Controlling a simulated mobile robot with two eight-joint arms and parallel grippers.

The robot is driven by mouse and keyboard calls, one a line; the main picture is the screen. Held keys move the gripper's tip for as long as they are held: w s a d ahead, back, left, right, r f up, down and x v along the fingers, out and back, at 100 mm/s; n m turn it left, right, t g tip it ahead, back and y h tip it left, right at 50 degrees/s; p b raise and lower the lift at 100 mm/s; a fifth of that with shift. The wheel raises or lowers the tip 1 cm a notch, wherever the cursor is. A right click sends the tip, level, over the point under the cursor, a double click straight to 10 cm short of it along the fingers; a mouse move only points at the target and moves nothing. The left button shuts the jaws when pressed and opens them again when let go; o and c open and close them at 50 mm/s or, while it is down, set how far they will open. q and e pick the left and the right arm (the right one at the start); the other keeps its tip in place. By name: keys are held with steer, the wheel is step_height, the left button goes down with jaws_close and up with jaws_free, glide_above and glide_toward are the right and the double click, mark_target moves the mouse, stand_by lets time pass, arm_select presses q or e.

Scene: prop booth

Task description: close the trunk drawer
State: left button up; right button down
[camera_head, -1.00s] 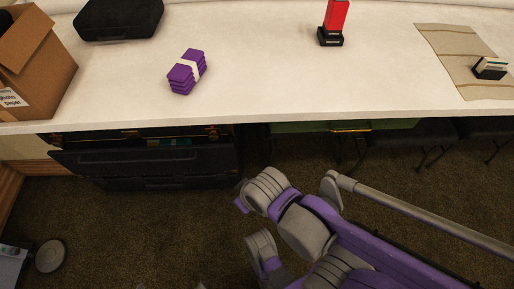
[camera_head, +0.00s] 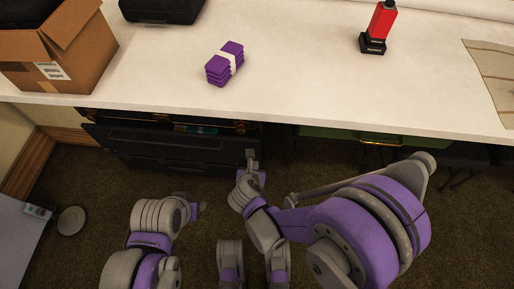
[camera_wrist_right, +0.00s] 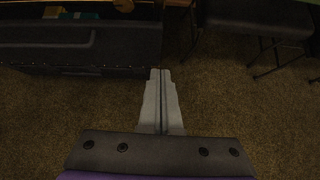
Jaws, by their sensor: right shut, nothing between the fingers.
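The black trunk stands under the white table, and its drawer (camera_head: 165,147) is pulled out toward me. Teal and tan items show inside the opening. The drawer's dark front (camera_wrist_right: 85,48) fills the upper left of the right wrist view. My right gripper (camera_head: 251,158) is at the drawer's right front corner. Its fingers (camera_wrist_right: 162,75) are shut and empty, pointing just right of the drawer's edge; I cannot tell whether they touch it. My left gripper (camera_head: 196,209) is lower left, in front of the drawer and apart from it; its fingers are too small to read.
On the white table (camera_head: 310,80) are an open cardboard box (camera_head: 70,65), a purple bundle (camera_head: 225,63), a black case (camera_head: 165,8) and a red object on a black base (camera_head: 378,28). Dark stools (camera_wrist_right: 258,18) stand right of the trunk. Carpet in front is clear.

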steer(key=b, duration=0.3)
glide_toward(257, 144)
steer(key=shift+n, duration=0.3)
steer(key=shift+x, duration=3)
steer(key=shift+s+d, duration=0.1)
steer(key=shift+d, duration=0.05)
steer(key=shift+f, duration=0.1)
